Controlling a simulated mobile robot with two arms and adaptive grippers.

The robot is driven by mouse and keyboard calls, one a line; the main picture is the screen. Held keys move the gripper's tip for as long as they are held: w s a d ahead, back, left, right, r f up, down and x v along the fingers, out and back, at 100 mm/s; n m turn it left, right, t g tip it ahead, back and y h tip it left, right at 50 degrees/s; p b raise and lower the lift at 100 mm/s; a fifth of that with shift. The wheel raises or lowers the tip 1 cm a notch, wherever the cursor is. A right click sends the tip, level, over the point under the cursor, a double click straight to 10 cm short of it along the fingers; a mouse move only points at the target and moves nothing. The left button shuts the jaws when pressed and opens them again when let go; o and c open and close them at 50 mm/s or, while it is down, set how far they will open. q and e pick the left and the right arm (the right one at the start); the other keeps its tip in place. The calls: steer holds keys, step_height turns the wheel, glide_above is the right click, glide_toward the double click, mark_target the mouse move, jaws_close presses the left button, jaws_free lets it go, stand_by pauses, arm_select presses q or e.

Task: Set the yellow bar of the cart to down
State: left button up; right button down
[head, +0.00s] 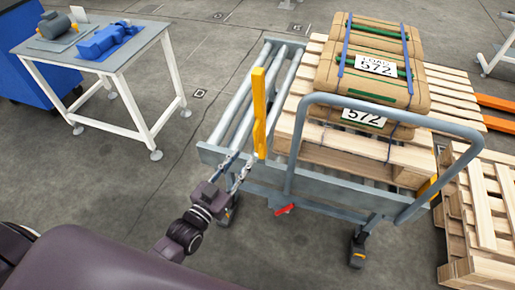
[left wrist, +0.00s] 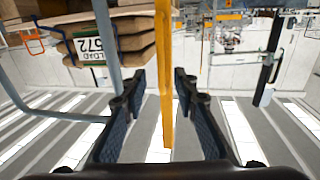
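The yellow bar (head: 259,112) stands upright at the front left of the grey cart (head: 348,196), at the near end of its rollers. My left gripper (head: 239,163) is open near the bar's lower end, just left of it in the head view. In the left wrist view the yellow bar (left wrist: 166,90) runs top to bottom between the two spread fingers of my left gripper (left wrist: 160,80). I see a gap on both sides, and no clear contact. My right gripper is in neither view.
A pallet with stacked sacks (head: 372,62) sits on the cart behind its curved handle (head: 400,113). A red pedal (head: 285,209) is low on the cart. A wooden pallet (head: 484,215) stands at right, a white-legged table (head: 100,62) at left. Floor between table and cart is clear.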

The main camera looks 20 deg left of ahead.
mark_target(255, 141)
arm_select(q)
steer(key=x, duration=0.7)
steer(key=shift+w+f+p, duration=0.15)
steer(key=shift+p, duration=0.15)
steer(key=shift+c, duration=0.5)
jaws_close()
